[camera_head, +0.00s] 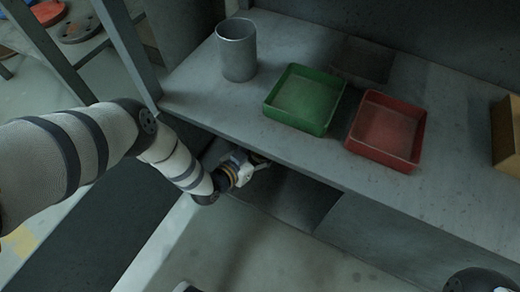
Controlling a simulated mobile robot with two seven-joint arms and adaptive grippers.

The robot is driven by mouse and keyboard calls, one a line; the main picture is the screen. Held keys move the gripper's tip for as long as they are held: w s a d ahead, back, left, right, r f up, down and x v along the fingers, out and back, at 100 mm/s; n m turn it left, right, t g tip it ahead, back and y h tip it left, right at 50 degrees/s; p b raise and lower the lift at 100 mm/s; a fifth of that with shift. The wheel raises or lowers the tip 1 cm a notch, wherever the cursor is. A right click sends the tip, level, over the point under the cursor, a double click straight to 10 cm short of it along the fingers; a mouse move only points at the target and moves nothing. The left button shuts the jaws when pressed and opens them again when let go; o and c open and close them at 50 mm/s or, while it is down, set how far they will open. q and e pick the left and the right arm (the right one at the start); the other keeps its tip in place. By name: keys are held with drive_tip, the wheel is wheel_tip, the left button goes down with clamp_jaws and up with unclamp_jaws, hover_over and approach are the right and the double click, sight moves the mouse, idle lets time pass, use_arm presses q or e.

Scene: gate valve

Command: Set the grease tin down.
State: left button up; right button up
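My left arm comes in from the left and ends at the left gripper (258,163), just below the bench's front edge. Its fingertips are partly hidden by that edge, so I cannot tell whether it is open or shut, or whether it holds something. No grease tin can be made out for certain. A grey open-topped metal cylinder (237,52) stands upright at the bench's left end, apart from the gripper. Only a dark rounded part of my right arm shows in the bottom right corner; its gripper is out of view.
The grey bench (450,185) carries a green tray (305,99), a red tray (388,129) and a tan box (507,135) at the right edge. A dark flat patch (362,62) lies behind the trays. A stand with round discs (80,28) is at the upper left.

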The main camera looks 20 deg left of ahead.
use_arm(q)
drive_tip(key=shift+f+b, duration=0.4)
drive_tip(key=shift+f, duration=0.05)
use_arm(e)
drive_tip(key=shift+f, duration=0.35)
use_arm(q)
drive_tip(key=o, duration=1.3)
drive_tip(key=shift+o, duration=0.2)
drive_tip(key=shift+r+p, duration=0.25)
drive_tip(key=shift+p, duration=0.05)
drive_tip(key=shift+r+p, duration=0.75)
drive_tip(key=shift+p, duration=0.05)
drive_tip(key=p+v, duration=0.2)
drive_tip(key=v, duration=0.3)
drive_tip(key=p+v, duration=0.3)
drive_tip(key=v, duration=0.2)
drive_tip(key=shift+s+a+f, duration=0.1)
drive_tip(key=shift+s, duration=0.35)
drive_tip(key=shift+s+a, duration=0.1)
drive_tip(key=shift+s, duration=0.4)
use_arm(e)
drive_tip(key=shift+t, duration=0.3)
drive_tip(key=shift+w+d+r, duration=0.1)
drive_tip(key=shift+w+r, duration=0.15)
drive_tip(key=shift+r, duration=1.05)
drive_tip(key=shift+w+d+r, duration=0.1)
drive_tip(key=shift+w+r, duration=0.1)
drive_tip(key=shift+r, duration=1.05)
